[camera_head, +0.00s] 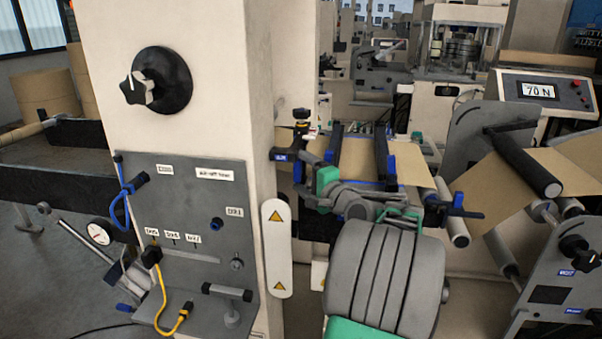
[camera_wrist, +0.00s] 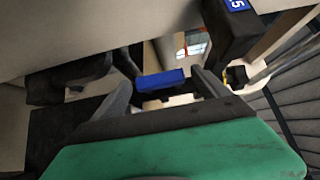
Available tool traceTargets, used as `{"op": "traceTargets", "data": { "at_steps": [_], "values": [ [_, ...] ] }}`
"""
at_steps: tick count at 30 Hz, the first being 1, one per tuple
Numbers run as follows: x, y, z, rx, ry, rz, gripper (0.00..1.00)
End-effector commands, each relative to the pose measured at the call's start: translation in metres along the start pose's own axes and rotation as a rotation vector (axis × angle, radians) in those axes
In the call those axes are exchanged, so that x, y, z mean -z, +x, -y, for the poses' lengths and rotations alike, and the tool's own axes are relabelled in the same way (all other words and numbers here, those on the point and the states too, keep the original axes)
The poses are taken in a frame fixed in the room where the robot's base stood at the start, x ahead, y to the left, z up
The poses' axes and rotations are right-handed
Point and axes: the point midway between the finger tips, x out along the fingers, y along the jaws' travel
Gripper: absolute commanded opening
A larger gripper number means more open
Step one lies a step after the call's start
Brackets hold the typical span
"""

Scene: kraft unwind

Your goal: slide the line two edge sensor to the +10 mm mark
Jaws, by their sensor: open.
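My gripper (camera_wrist: 162,82) is open in the wrist view, its two grey fingers spread on either side of a small blue-faced block (camera_wrist: 161,79). The block looks like part of a sensor on a dark rail; I cannot tell whether the fingers touch it. A dark piece with a blue label ending in 5 (camera_wrist: 236,5) is just above right. In the head view my green and grey wrist (camera_head: 327,180) reaches the unwind frame beside the cream column. A dark bracket with a blue label (camera_head: 283,157) is left of it. The scale and +10 mm mark are not readable.
The cream column (camera_head: 180,70) with its grey panel (camera_head: 190,215) stands close on the left. Brown kraft web (camera_head: 400,160) runs over rollers behind my wrist. A roller stand (camera_head: 560,270) is at right. A console (camera_head: 545,90) reads 70 N.

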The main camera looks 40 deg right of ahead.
Motion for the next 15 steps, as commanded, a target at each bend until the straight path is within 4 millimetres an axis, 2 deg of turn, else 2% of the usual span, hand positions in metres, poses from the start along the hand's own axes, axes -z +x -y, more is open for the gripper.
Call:
{"op": "traceTargets", "data": {
  "at_steps": [4,7,15],
  "values": [
    [0.000,-0.001,0.000,0.000,0.000,0.000,0.85],
    [0.001,-0.009,0.000,0.000,-0.001,-0.002,0.85],
    [0.002,-0.062,-0.001,0.001,-0.001,-0.005,0.85]
  ]
}}
